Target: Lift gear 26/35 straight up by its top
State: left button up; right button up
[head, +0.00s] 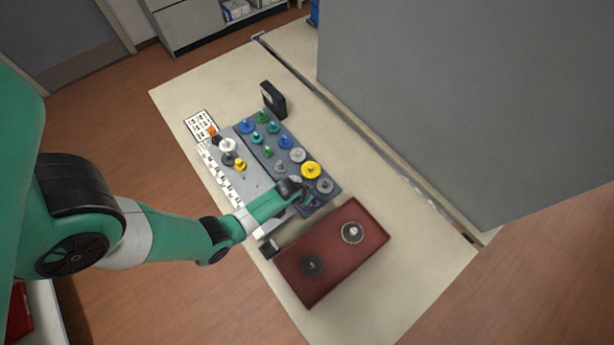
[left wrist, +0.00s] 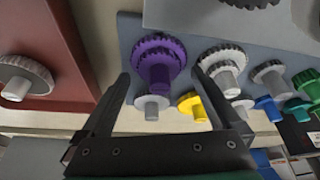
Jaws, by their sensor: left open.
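No label reading 26/35 is legible, so I cannot tell by marking which gear it is. A purple gear (left wrist: 158,60) with a toothed wide disc and a narrower hub stands on the grey-blue board (head: 262,152). My left gripper (left wrist: 162,82) is open, and in the left wrist view its two fingers lie on either side of the purple gear's hub. In the head view my left gripper (head: 305,198) is over the board's near end and mostly hides this gear. My right gripper is not in view.
A yellow gear (head: 311,170) and a grey gear (head: 324,186) stand close by, with several blue and green gears farther along. A dark red tray (head: 335,272) beside the board holds two gears. A black upright block (head: 273,99) stands behind. The table's right side is clear.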

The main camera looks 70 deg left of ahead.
pick_arm(q)
jog(key=c, duration=1.5)
jog(key=shift+o, duration=0.2)
jog(key=shift+r+p, duration=0.45)
jog(key=shift+r, duration=0.05)
notch_tip(320, 180, up, 3)
jog(key=shift+f+p, duration=0.1)
jog(key=shift+p, duration=1.1)
jog(key=s+d+r+p, duration=0.9)
jog(key=d+p, duration=0.1)
jog(key=d, duration=0.1)
jog(key=shift+r, duration=0.15)
